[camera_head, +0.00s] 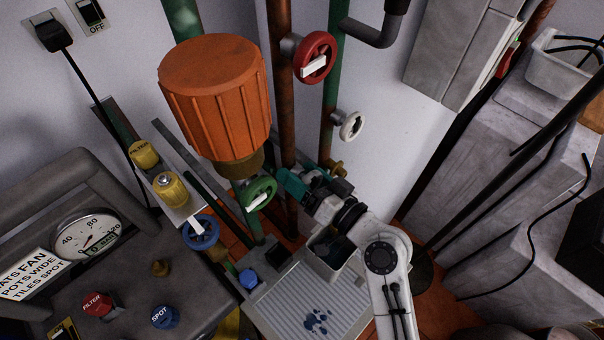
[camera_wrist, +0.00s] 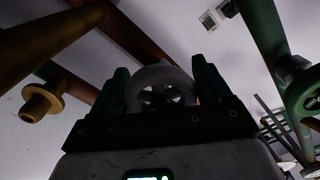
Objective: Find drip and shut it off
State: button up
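Dark blue drops (camera_head: 318,322) lie on a ribbed grey tray (camera_head: 275,310); the head view does not show where they fall from. Valve wheels on the pipes are red (camera_head: 318,46), white (camera_head: 352,125), green (camera_head: 262,188) and blue (camera_head: 203,243). My gripper (camera_head: 284,181) has teal fingers and is right of the green wheel, below the white one. In the wrist view my gripper (camera_wrist: 161,83) is open, fingers apart. A pale spoked wheel (camera_wrist: 163,75) shows between and beyond them; I cannot tell whether they touch it. A green wheel (camera_wrist: 304,92) is at right.
A large orange ribbed canister (camera_head: 215,95) hangs close above the green wheel. A brass fitting (camera_wrist: 40,103) sits left of my fingers. A white bin (camera_head: 335,252) stands beneath my arm. A gauge panel (camera_head: 125,275) fills the lower left, and grey blocks (camera_head: 530,190) the right.

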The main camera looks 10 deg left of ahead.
jog(key=shift+o, duration=1.1)
jog(key=b+v, duration=0.1)
jog(key=v, duration=0.9)
jog(key=shift+s+d, duration=0.3)
jog(key=shift+s, duration=0.1)
